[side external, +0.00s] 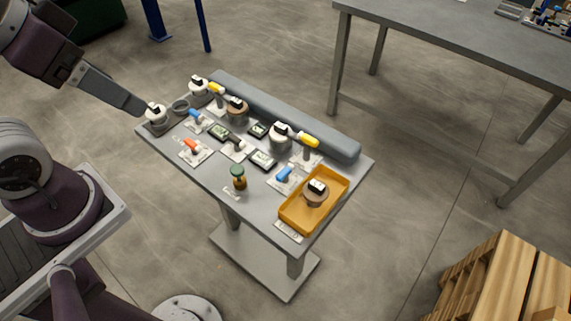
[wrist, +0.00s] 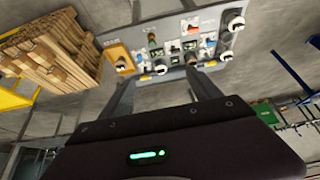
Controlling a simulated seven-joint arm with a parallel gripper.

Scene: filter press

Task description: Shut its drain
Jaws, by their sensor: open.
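Coloured lever handles stand on a grey bench panel (side external: 205,172). There are two yellow handles (side external: 216,88) along the back, two blue handles (side external: 284,174), and an orange-red handle (side external: 192,146) near the front left. Which of them works the drain cannot be told; the labels are too small to read. White-capped round vessels stand among them, one at the far left end (side external: 155,112). My gripper (side external: 140,107) is at that left end, close to this vessel; contact cannot be told. In the wrist view my gripper (wrist: 164,88) has its fingers wide apart with nothing between them.
An orange tray (side external: 335,193) holds a tan round vessel (side external: 316,192) at the right end. A small green-topped amber piece (side external: 238,178) stands at the front. A long grey bolster (side external: 290,115) runs along the back edge. Wooden pallets (side external: 500,285) and another table (side external: 460,45) stand apart.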

